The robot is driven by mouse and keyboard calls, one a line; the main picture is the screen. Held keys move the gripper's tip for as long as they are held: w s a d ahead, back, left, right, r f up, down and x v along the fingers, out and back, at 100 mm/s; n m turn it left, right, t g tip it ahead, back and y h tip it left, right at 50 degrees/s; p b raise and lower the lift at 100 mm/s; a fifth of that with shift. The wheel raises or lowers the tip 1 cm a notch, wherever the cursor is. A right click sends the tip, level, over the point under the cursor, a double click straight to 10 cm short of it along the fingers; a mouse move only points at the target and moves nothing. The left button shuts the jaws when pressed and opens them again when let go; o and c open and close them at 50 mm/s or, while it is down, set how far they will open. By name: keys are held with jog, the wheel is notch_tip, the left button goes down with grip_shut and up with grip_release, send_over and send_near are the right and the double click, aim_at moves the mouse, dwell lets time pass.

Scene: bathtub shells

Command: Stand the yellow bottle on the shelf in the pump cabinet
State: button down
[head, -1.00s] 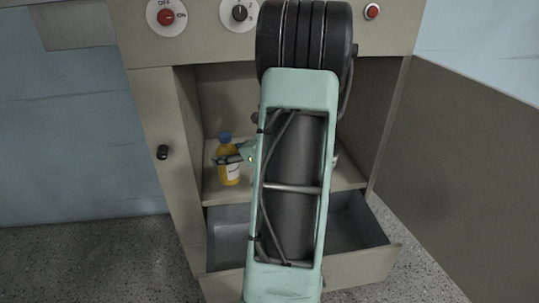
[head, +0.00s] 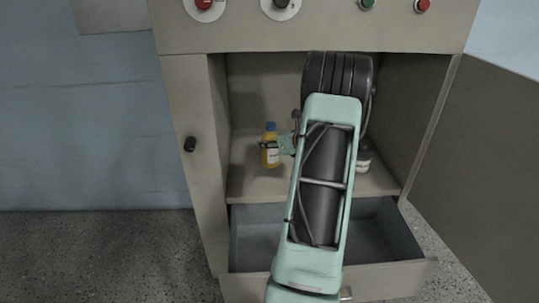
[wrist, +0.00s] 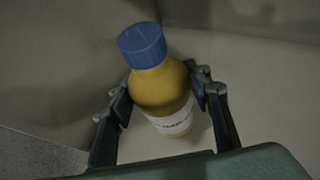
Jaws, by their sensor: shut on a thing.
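The yellow bottle (head: 270,153) has a blue cap and a white label. It is upright inside the pump cabinet (head: 182,120), at the left part of the shelf (head: 247,184). My gripper (head: 275,145) is shut on the bottle at its body. In the wrist view the bottle (wrist: 163,90) sits between the two fingers of my gripper (wrist: 165,100). The bottle's base is close to the shelf surface; I cannot tell whether it touches. My arm hides the middle of the shelf.
A second bottle with a white label (head: 364,160) stands on the shelf, partly behind my arm. An open grey drawer (head: 385,235) juts out below the shelf. The cabinet door (head: 475,170) is open at the right. Cabinet walls bound the shelf.

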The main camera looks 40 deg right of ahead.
aim_at(269, 151)
jog(key=shift+w+d+f, duration=0.25)
jog(key=shift+w+f, duration=0.45)
jog(key=shift+f, duration=0.05)
jog(key=shift+w+d+f+b, duration=0.15)
jog(key=shift+f+b, duration=0.25)
jog(key=shift+f, duration=0.5)
jog(key=shift+w+a+f+b, duration=0.1)
jog(key=shift+f+b, duration=0.25)
jog(key=shift+f, duration=0.5)
jog(key=shift+f, duration=0.1)
jog(key=shift+f, duration=0.15)
jog(key=c, duration=1)
grip_release()
